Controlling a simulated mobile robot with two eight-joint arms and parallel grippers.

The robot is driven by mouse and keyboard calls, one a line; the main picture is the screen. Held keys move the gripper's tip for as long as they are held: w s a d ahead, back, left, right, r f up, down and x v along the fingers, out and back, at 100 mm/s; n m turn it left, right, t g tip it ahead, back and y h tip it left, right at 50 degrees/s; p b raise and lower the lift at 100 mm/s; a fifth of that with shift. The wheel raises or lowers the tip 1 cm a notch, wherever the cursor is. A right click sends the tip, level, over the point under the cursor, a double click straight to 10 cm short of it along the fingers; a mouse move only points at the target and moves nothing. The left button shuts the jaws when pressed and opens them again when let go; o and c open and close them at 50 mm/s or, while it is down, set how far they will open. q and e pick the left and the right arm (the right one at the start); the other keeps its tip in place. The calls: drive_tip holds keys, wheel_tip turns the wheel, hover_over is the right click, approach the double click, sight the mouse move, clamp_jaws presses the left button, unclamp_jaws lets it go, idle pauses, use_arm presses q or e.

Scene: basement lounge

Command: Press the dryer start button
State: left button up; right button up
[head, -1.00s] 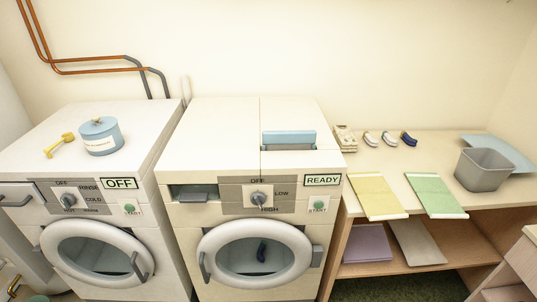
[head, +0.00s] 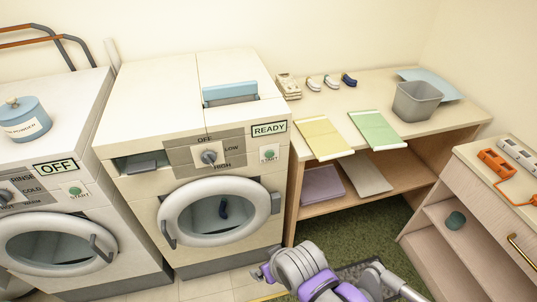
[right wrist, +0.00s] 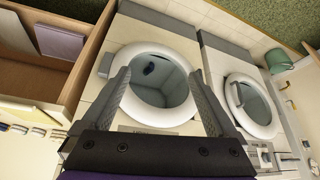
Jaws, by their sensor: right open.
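The dryer (head: 215,208) stands in the middle of the head view, a white machine with a READY sign (head: 269,129). Its green start button (head: 269,154) sits on a pale plate below that sign, right of the dial (head: 209,156). The round door (head: 222,212) looks closed, with a dark item visible through its glass. My right gripper (right wrist: 163,84) is open and empty in the right wrist view, its fingers in front of the dryer door, which appears upside down. My purple and grey arm shows at the bottom of the head view, below the dryer. My left gripper is not in view.
The washer (head: 58,215) with an OFF sign stands to the left, its own green button (head: 75,191) on the front. A shelf table (head: 440,118) with folded cloths and a grey bin (head: 416,101) stands right. A drawer cabinet (head: 470,220) is at far right.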

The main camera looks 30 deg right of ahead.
idle(0.4)
